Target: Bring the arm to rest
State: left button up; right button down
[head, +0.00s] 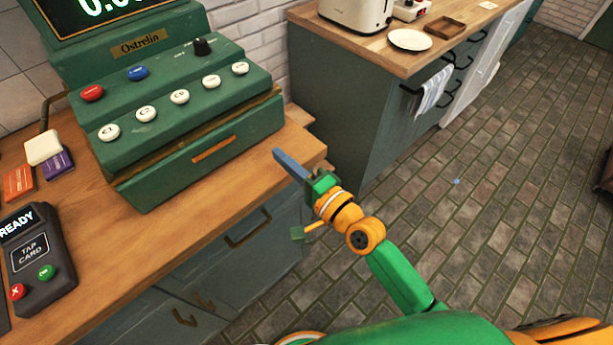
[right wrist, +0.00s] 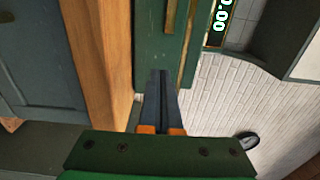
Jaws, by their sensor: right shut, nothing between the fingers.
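My right gripper (head: 291,165) is beside the right end of the wooden counter, with its blue-grey fingers pointing up and left toward the green cash register. Its fingers are together and hold nothing. In the right wrist view the shut fingers (right wrist: 161,98) show in front of the register's green side (right wrist: 150,45); I cannot tell whether they touch it. The right arm is bent and reaches out from the bottom of the head view. My left gripper does not show.
The cash register (head: 180,110) stands on the wooden counter (head: 110,240). A card reader (head: 36,258) and small coloured cards (head: 56,163) lie at the left. A second counter with a toaster (head: 355,12) and a white plate (head: 410,40) stands behind. The brick floor (head: 500,190) at right is largely clear.

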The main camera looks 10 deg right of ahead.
jog(key=v, duration=0.6)
jog(key=d+f+n+g+h, duration=0.2)
jog(key=d+f, duration=0.1)
jog(key=f, duration=0.6)
jog(key=d+f+n+g+h, duration=0.1)
jog(key=d+f+h, duration=0.15)
jog(key=f, duration=0.65)
jog(key=s+d+f+n+g+h, duration=0.4)
jog(key=s+f, duration=0.5)
jog(key=f, duration=0.5)
jog(key=s+d+f+n+g, duration=0.1)
jog(key=s+f+n+g, duration=0.1)
jog(key=s, duration=0.5)
jog(key=s+d+f+n+g+h, duration=0.1)
jog(key=s+d+f+n+g, duration=0.1)
jog(key=s+f, duration=0.3)
jog(key=s+d+f+n+g, duration=0.1)
jog(key=s+f+n+g, duration=0.1)
jog(key=s, duration=0.8)
jog(key=shift+s+d+f+n+g+b, duration=0.15)
jog(key=shift+d+f+n+g+b, duration=0.25)
jog(key=shift+f, duration=0.6)
jog(key=shift+a+h, duration=0.1)
jog(key=shift+h, duration=0.15)
